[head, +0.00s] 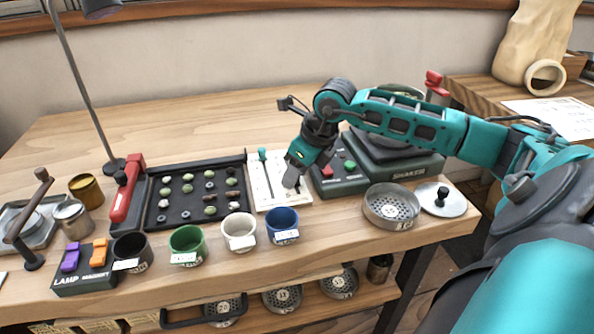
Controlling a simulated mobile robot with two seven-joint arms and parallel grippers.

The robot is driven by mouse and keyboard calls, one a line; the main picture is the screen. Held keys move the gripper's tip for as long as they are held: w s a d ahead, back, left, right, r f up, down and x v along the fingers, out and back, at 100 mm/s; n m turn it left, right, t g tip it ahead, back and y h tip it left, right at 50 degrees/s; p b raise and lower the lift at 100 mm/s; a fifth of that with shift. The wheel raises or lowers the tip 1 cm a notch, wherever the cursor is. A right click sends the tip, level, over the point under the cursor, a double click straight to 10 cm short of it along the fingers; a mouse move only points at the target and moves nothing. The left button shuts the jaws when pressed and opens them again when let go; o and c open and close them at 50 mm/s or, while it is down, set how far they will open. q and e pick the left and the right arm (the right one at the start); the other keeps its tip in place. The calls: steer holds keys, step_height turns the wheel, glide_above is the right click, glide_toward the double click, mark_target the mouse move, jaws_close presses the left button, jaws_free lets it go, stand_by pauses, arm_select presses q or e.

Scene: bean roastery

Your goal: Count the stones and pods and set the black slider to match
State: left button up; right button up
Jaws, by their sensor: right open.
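A black tray (198,162) at left centre holds rows of small pieces: several greenish beans, some darker grey bits that look like stones, and a long brown piece (232,195) like a pod. Bean, stone and pod are hard to tell apart at this size. Right of the tray lies a white board (264,199) with a teal-tipped slider (262,154) near its top left. My right gripper (291,183) is open over the board's right side, pointing down. A dark bit at its fingertips may be the black slider, which the gripper largely hides. My left gripper is out of view.
Black, green (187,246), white (238,232) and blue (283,226) cups line the front edge. A perforated tin (391,206) sits farther right. The table's back left is clear.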

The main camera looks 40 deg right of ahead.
steer(key=shift+s+r, duration=0.1)
steer(key=shift+r, duration=0.15)
steer(key=p+v, duration=0.1)
steer(key=v, duration=1.1)
steer(key=shift+s, duration=0.15)
steer(key=shift+s+r, duration=0.1)
